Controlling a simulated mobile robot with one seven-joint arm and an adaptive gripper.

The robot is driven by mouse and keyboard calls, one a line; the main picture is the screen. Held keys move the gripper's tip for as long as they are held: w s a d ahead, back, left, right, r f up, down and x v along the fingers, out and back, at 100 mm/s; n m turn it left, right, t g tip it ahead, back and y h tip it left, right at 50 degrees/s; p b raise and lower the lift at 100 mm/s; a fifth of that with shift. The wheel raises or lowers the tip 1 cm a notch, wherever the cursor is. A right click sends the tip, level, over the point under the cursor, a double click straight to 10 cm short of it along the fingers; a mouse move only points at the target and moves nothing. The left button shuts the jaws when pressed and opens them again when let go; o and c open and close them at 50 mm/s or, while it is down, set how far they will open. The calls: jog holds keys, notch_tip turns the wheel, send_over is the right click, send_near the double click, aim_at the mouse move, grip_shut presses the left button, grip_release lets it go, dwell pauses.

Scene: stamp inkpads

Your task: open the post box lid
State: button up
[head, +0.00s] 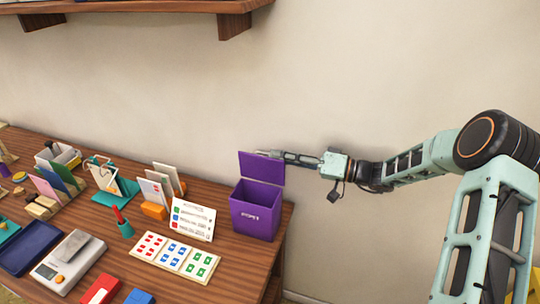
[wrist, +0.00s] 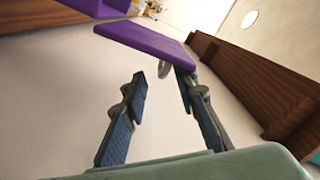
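The purple post box (head: 256,212) stands at the right end of the table. Its purple lid (head: 262,168) is raised, standing steeply above the box's back, so the box is open at the top. My gripper (head: 270,154) is at the lid's upper right, by the wall side. In the wrist view, the lid (wrist: 146,39) lies just past the fingertips, and part of the box (wrist: 96,6) shows at the top edge. My gripper (wrist: 160,80) has its fingers apart with nothing between them. The right fingertip is close to the lid's edge; I cannot tell whether they touch.
The wooden table (head: 142,287) holds a card stand (head: 192,219), a stamp sheet (head: 175,257), a scale (head: 68,260) and a blue tray (head: 30,247) left of the box. The wall is close behind. A wooden shelf (head: 150,6) hangs above. Free space lies right of the table.

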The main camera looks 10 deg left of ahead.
jog(key=d, duration=0.8)
jog(key=shift+s+d, duration=0.15)
jog(key=shift+s, duration=0.3)
jog(key=shift+f, duration=0.1)
